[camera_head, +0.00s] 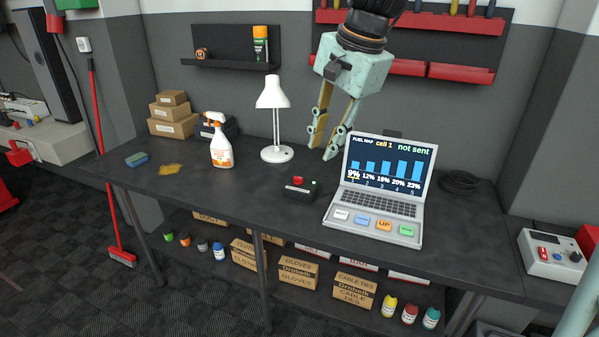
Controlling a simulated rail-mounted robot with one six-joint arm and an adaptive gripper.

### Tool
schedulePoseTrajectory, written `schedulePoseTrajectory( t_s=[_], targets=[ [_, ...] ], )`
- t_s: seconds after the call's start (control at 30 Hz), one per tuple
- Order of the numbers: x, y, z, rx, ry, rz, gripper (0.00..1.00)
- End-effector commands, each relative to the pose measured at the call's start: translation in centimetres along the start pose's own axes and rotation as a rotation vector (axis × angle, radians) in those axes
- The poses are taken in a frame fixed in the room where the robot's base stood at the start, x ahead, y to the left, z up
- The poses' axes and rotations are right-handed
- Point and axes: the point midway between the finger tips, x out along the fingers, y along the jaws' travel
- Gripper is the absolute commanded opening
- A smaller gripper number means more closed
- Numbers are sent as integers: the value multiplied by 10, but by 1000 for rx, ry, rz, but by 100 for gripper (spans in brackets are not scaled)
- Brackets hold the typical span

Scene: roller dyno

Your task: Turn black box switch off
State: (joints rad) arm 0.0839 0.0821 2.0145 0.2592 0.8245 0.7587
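A small black box (300,190) sits on the dark workbench, just left of the laptop. A red switch (298,181) is on its top, and a small green spot shows beside it at the right. Which way the switch is tilted is too small to tell. My gripper (323,148) hangs above the back of the bench, above and slightly right of the black box in the picture. Its two fingers point down and are apart, with nothing between them. It does not touch the box.
A laptop (378,190) with a bar chart stands open to the right of the box. A white lamp (275,120) and a spray bottle (221,145) stand to the left. A white control unit (550,257) is at the far right. The bench in front of the box is clear.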

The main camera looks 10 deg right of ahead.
Motion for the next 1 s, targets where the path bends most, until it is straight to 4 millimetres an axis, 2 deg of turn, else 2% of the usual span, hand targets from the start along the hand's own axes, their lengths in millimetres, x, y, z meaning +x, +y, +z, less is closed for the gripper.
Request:
schedulePoseTrajectory(
  t_s=[0.1, 0.5, 1.0],
  targets=[
    [7, -18, -16, 67, -11, -1, 21],
    [41, -71, -64, 292, -46, -4, 21],
    [98, -123, -125, 577, -86, 0, 21]
  ],
)
